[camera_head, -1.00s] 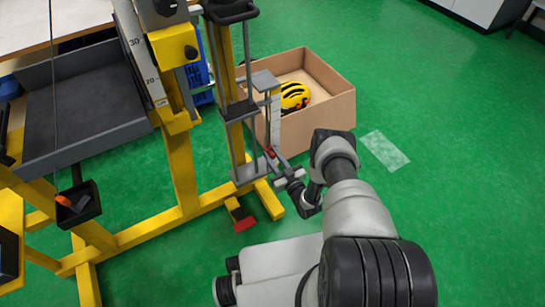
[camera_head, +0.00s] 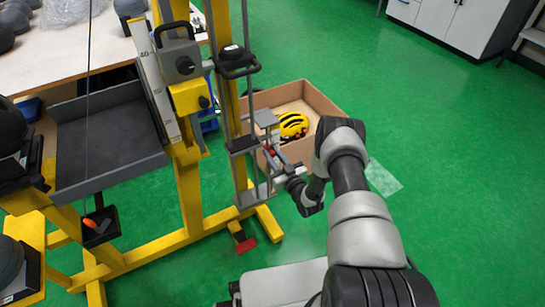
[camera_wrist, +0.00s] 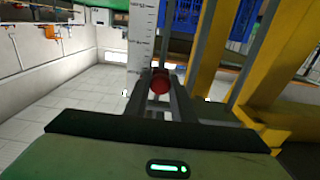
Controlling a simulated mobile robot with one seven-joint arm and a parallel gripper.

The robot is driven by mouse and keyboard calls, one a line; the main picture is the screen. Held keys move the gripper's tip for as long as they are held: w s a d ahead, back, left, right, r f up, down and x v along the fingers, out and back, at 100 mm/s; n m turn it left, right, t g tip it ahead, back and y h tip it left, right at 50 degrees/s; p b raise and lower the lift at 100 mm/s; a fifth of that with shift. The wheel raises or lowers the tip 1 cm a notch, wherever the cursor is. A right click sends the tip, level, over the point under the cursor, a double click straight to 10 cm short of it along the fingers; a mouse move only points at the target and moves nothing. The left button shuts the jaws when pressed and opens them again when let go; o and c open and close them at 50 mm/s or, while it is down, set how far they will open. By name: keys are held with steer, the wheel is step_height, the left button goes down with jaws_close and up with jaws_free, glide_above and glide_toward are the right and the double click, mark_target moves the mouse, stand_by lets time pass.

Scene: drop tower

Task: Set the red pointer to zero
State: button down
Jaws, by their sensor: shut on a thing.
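The red pointer shows as a round red knob (camera_wrist: 160,82) in the middle of the wrist view, in front of the lower part of a white upright scale (camera_wrist: 143,38). My gripper (camera_wrist: 160,92) is shut on it, with a dark finger on either side. In the head view my gripper (camera_head: 277,163) reaches in from the right to the small red pointer (camera_head: 270,151) on the yellow and grey tower, below a grey plate (camera_head: 266,118). The scale marks are too small to read, so I cannot tell which mark the pointer is at.
A cardboard box (camera_head: 318,140) with a yellow helmet (camera_head: 293,126) stands behind my gripper. A grey tray (camera_head: 100,140) and a black bin (camera_head: 101,226) are on the left. A red-ended part (camera_head: 245,245) is low at the tower's base. Green floor is clear on the right.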

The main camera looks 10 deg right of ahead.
steer(key=shift+w+r, duration=0.1)
steer(key=shift+r, duration=0.05)
steer(key=c, duration=1.5)
jaws_free()
steer(key=p+v, duration=0.2)
steer(key=v, duration=1.5)
steer(key=shift+s, duration=0.25)
